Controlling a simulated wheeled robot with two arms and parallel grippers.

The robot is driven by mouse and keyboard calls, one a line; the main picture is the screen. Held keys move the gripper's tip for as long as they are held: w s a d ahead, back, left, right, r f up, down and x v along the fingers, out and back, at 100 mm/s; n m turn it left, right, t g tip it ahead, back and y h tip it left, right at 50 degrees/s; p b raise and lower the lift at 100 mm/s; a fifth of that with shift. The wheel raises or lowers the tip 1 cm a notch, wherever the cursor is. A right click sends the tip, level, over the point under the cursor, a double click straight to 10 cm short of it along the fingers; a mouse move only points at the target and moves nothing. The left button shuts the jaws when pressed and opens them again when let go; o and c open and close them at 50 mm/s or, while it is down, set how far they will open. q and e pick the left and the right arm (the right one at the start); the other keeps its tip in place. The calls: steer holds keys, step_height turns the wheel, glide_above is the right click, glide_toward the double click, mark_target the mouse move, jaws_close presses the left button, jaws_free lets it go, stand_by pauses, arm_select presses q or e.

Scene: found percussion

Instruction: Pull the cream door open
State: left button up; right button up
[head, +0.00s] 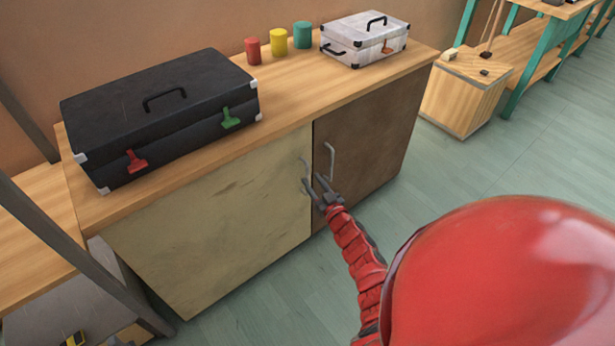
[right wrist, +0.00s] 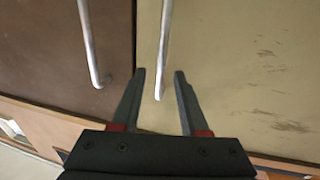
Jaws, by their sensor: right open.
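The cream door (head: 215,225) is the left door of a wooden cabinet and looks shut, flush with its front. Its slim metal handle (head: 304,167) is upright near the door's right edge, beside the brown door (head: 375,135). My right gripper (head: 315,186) is at the handles' height, close to the cream door's handle. In the right wrist view the open fingers (right wrist: 159,75) point at the doors, and the lower end of the cream door's handle (right wrist: 164,45) appears between them. I cannot tell whether they touch it. My left gripper is not in view.
The brown door's handle (head: 331,160) stands close to the right of my gripper. On the cabinet top (head: 270,95) are a black case (head: 160,110), three coloured cans (head: 278,40) and a white case (head: 365,38).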

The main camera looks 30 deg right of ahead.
mark_target(308, 175)
steer(key=shift+w+d+b, duration=0.2)
steer(key=shift+w+b, duration=0.1)
steer(key=shift+w, duration=1.65)
jaws_close()
